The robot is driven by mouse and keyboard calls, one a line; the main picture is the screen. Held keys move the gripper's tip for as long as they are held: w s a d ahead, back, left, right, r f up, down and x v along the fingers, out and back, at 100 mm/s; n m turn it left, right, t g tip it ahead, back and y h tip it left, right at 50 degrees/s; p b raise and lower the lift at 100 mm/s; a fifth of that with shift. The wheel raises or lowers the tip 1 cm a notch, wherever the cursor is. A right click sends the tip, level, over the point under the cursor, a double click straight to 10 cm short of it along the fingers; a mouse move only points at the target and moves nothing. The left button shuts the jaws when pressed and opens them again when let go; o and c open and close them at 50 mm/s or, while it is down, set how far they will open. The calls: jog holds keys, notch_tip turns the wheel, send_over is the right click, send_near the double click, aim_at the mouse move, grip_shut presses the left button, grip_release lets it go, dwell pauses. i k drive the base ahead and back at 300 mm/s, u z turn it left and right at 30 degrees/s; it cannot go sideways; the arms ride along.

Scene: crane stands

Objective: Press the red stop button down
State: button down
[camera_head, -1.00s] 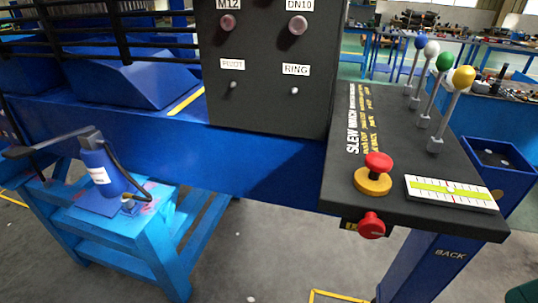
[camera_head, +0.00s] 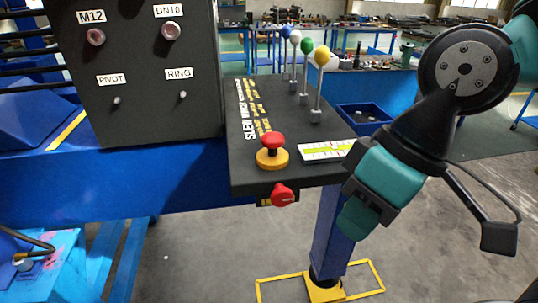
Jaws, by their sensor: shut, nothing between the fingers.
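A red mushroom-shaped button (camera_head: 273,140) stands on a round yellow collar (camera_head: 272,158) on top of the dark control console (camera_head: 240,180). The red cap sits raised above the collar, and nothing touches it. A second red knob (camera_head: 282,195) sticks out of the console's front face below it, in front of a partly hidden yellow label. My arm, in teal and black, hangs at the right of the view, to the right of the button.
A white-and-green scale plate (camera_head: 325,150) lies right of the button, partly behind my arm. Several levers with coloured balls, one yellow (camera_head: 322,56), stand behind it. A dark upright panel (camera_head: 145,75) rises at the left. Grey floor (camera_head: 200,250) is open in front.

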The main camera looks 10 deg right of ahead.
aim_at(273, 140)
jog(key=k, duration=0.5)
jog(key=u, duration=1.15)
jog(key=i, duration=0.65)
jog(key=z, duration=0.6)
